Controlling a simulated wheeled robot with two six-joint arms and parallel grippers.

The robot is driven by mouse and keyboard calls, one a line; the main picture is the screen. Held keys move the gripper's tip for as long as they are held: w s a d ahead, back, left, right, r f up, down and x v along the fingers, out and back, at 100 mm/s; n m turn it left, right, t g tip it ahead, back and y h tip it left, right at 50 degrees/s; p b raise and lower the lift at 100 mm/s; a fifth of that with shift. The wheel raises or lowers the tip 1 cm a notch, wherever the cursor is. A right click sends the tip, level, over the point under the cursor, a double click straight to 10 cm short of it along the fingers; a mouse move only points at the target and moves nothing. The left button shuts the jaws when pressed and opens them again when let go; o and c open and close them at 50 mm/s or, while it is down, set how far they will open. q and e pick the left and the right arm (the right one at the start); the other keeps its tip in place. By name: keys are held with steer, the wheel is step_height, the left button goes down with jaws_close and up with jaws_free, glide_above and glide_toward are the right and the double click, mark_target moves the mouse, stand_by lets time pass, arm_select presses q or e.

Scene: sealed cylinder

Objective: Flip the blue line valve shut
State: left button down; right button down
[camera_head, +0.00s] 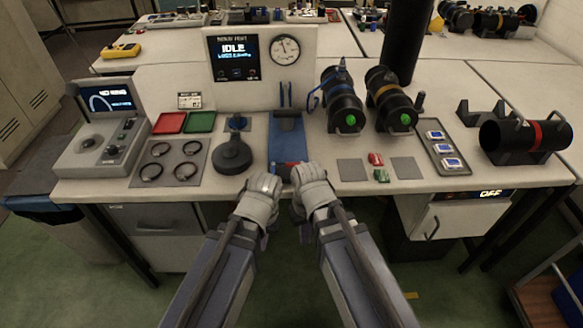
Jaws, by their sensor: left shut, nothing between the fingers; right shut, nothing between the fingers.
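A blue hooked piece (313,100) shows at the left side of the black cylinder with a blue band (342,104). I cannot tell for sure which of these is the blue line valve, or how its lever stands. My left gripper (266,184) and my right gripper (308,174) are side by side at the bench's front edge. Both are shut and empty, apart from both blue pieces.
A blue stand (286,135) is just beyond my grippers, with the round black part (231,155) to its left. A second black cylinder (391,102) has a yellow band. A panel (243,60) reads IDLE beside a gauge (286,50).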

mark_target(273, 170)
steer(key=w+d+r+m+y+p, duration=0.1)
steer(key=w+d+r+y+p, duration=0.2)
steer(key=w+r, duration=0.5)
steer(key=w+d+r+m+y+p, duration=0.2)
steer(key=w+d+r+y+p, duration=0.2)
steer(key=w+r+y+p, duration=0.2)
step_height(273, 170, up, 3)
steer(key=shift+w+f+t, duration=0.15)
steer(key=shift+w+t, duration=0.25)
steer(key=shift+w, duration=0.75)
steer(key=b+x, duration=0.7)
steer(key=x, duration=0.3)
steer(key=shift+a+f, duration=0.2)
steer(key=shift+a, duration=0.05)
steer(key=shift+a+r+p, duration=0.15)
steer(key=shift+a, duration=0.45)
steer(key=shift+a+r+p, duration=0.15)
steer(key=shift+a+r, duration=0.05)
steer(key=shift+a, duration=1.15)
